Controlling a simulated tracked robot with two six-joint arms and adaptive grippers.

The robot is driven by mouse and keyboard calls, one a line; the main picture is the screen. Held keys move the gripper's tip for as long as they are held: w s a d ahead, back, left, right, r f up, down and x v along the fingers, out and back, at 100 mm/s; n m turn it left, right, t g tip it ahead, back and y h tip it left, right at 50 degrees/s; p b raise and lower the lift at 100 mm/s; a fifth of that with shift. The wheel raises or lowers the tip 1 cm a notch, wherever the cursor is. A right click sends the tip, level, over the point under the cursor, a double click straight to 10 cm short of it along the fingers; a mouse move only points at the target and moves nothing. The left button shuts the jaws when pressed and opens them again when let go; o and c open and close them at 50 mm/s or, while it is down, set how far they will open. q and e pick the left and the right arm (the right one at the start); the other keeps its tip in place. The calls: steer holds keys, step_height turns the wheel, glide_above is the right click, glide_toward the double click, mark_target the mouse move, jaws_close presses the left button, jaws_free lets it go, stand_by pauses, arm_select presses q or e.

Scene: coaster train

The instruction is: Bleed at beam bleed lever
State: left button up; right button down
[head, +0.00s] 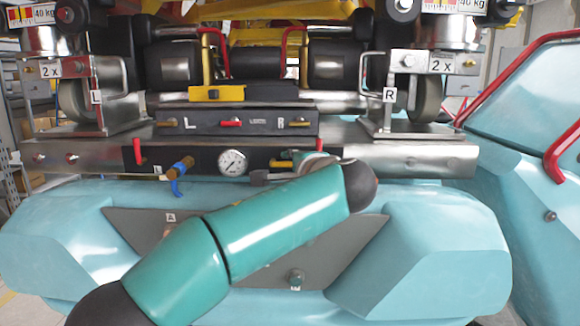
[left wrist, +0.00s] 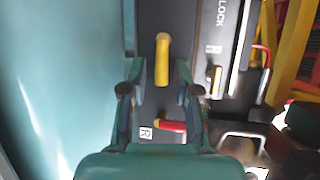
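The black beam panel shows in the head view with a round gauge (head: 232,162) and a yellow lever (head: 281,163) to the gauge's right. No label shows clearly which lever is the bleed lever. The yellow lever also shows in the left wrist view (left wrist: 162,58), pointing down the picture. My left gripper (left wrist: 160,75) is open, with one finger on each side of the yellow lever's lower end; contact cannot be told. In the head view this gripper (head: 280,172) is partly hidden by my left arm. My right gripper is not in view.
A red lever (left wrist: 171,126) beside an R label is close under the gripper. A red lever (head: 137,152) and a brass valve with blue handle (head: 178,172) are left of the gauge. The panel above carries a red lever (head: 230,123) and a yellow one (head: 297,122).

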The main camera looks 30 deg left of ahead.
arm_select(q)
jaws_close()
steer(key=shift+n, duration=0.3)
steer(key=n, duration=0.1)
steer(key=r+n+h, duration=0.1)
steer(key=n+h, duration=0.1)
steer(key=shift+s+a+r, duration=0.15)
steer(key=shift+a+r, duration=0.1)
steer(key=n, duration=0.1)
steer(key=h, duration=0.1)
steer(key=n+h, duration=0.1)
steer(key=shift+s+a+r+n+t, duration=0.25)
steer(key=shift+a+r+n+t, duration=0.05)
steer(key=shift+a+r, duration=0.1)
steer(key=n, duration=0.1)
steer(key=n+h+b, duration=0.1)
steer(key=a+t+h, duration=0.1)
steer(key=shift+s+r+n, duration=0.25)
steer(key=shift+s+n, duration=0.05)
steer(key=shift+n, duration=0.1)
steer(key=shift+s+a+n+t+h+b, duration=0.2)
steer(key=shift+a+n+t+h+b, duration=0.15)
steer(key=shift+n+h+b, duration=0.35)
steer(key=shift+s+a+n+t+h+b, duration=0.2)
steer(key=shift+n+t+h+b, duration=0.25)
steer(key=shift+n, duration=0.35)
